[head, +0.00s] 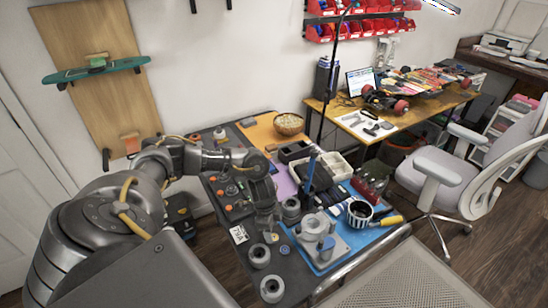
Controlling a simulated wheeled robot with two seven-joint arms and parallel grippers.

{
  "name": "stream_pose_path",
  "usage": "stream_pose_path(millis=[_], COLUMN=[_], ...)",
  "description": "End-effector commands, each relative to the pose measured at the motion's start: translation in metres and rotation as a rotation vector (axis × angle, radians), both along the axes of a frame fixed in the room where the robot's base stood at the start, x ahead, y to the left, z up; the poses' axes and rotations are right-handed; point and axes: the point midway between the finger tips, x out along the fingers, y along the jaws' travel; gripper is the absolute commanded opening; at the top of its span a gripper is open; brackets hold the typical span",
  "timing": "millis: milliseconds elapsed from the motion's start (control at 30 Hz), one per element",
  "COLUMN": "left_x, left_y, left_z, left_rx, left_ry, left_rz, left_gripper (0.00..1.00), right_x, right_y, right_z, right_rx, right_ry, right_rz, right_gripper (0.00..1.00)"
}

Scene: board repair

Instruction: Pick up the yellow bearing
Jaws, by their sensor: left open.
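My left gripper (268,222) points down over the front-left part of the dark work table (222,217). Its jaws are open, and I see nothing held between them. I cannot make out a yellow bearing for certain; small parts lie under and around the jaws, and the gripper hides some of the table. Small orange round parts (231,190) lie on the table left of the gripper. My right gripper is out of view.
Grey wheels (260,256) stand near the front edge. A blue mat (337,248) carries a grey fixture (322,234), a striped cup (359,213) and a yellow-handled tool (392,220). A wicker bowl (289,124) sits at the back. An office chair (450,185) stands right.

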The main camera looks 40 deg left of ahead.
Motion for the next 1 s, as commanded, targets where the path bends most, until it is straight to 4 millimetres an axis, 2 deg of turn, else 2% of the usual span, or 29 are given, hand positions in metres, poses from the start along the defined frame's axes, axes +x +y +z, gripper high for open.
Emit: stream_pose_path(millis=[200, 533, 900, 1000], left_x=[0.003, 0.003, 0.004, 0.004], left_y=[-0.004, -0.005, -0.005, -0.005], left_z=[-0.029, -0.035, -0.035, -0.035], left_rx=[0.000, 0.000, -0.001, -0.001], left_ry=[0.002, 0.000, 0.000, 0.000], left_rz=[0.001, 0.000, 0.000, 0.000], left_gripper=[0.55, 0.54, 0.07, 0.07], right_x=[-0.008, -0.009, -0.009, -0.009], right_y=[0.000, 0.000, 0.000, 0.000], right_z=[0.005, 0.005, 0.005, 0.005], right_rx=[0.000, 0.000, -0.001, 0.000], right_ry=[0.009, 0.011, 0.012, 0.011], right_rz=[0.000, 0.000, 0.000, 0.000], right_gripper=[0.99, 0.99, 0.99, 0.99])
